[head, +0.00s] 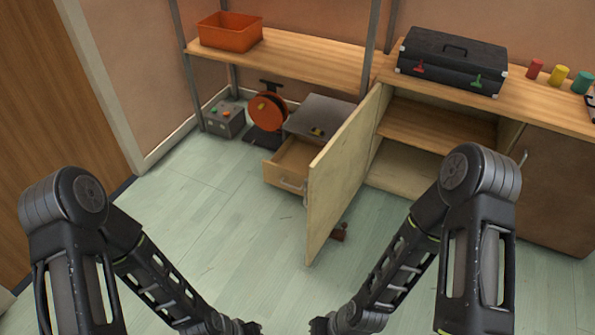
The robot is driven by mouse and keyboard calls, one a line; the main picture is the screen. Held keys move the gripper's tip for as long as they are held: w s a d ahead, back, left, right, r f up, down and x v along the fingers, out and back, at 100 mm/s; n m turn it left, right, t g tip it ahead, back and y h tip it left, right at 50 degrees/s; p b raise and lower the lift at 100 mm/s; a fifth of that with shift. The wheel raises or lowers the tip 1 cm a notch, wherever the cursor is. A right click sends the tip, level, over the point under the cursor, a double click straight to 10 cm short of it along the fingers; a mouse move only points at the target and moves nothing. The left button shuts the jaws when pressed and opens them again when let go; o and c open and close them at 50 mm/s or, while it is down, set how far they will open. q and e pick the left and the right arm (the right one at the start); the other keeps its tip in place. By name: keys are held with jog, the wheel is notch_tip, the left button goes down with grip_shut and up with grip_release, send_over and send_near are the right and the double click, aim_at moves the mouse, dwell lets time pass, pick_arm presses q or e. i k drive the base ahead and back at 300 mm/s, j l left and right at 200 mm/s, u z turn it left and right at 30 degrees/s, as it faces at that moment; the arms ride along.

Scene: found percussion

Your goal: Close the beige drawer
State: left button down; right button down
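The beige drawer (286,180) is pulled out of a low grey-topped cabinet (322,116) in the middle of the head view. Its front faces me and carries a handle. Its right end is close to or partly behind an open cabinet door. My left gripper (249,327) and my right gripper (320,325) show only as dark ends at the bottom edge, well short of the drawer and apart from it. Their fingers cannot be made out.
The open wooden door (343,172) stands out beside the drawer's right. A small brown object (339,232) lies on the floor by it. An orange reel (267,112) and a grey box (223,119) stand behind left. The floor (205,215) before the drawer is clear.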

aim_at(288, 169)
jog(key=i+j, duration=0.3)
jog(key=i, duration=0.15)
jog(key=i+j+u, duration=0.1)
jog(key=i+j, duration=0.25)
jog(key=i, duration=0.15)
jog(key=i+j, duration=0.3)
jog(key=i, duration=0.15)
jog(key=i+j+u, duration=0.1)
jog(key=i+j, duration=0.15)
jog(key=i, duration=0.25)
